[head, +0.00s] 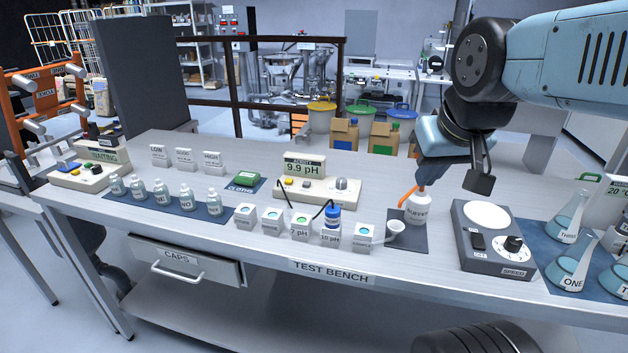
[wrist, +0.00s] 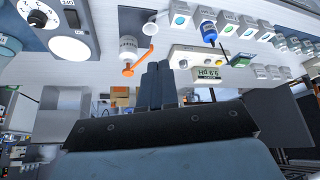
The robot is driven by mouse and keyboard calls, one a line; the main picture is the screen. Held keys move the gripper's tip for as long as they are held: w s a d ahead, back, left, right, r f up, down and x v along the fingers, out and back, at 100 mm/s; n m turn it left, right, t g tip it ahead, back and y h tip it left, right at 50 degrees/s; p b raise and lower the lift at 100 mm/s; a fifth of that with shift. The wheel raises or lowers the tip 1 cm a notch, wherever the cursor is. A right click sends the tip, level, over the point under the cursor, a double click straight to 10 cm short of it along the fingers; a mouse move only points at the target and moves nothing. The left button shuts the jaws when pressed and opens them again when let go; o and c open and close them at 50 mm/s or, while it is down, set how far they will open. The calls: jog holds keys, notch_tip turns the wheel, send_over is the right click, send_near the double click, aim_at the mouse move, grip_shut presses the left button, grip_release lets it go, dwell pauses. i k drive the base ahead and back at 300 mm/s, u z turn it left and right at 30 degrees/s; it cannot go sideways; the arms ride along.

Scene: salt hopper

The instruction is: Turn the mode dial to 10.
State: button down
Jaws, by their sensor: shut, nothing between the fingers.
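The acidity meter (head: 318,190) stands mid-bench, and its display reads 9.9 pH. Its grey dial (head: 342,184) is at the right end of its panel; the setting is too small to read, and I see no legible "mode" label. The meter appears upside down in the wrist view (wrist: 210,58), with the dial (wrist: 183,64) at its left end.
A stirrer (head: 490,240) with a speed knob stands right, beside flasks (head: 570,265). Several labelled white holders (head: 300,228) and a blue-capped bottle (head: 332,216) stand before the meter. Another panel with a dark knob (head: 96,170) reads WAITING at left. Bench behind the meter is fairly clear.

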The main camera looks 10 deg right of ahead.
aim_at(340, 183)
jog(key=k, duration=1.25)
jog(key=u, duration=0.55)
jog(key=i, duration=1.5)
jog(key=z, duration=0.7)
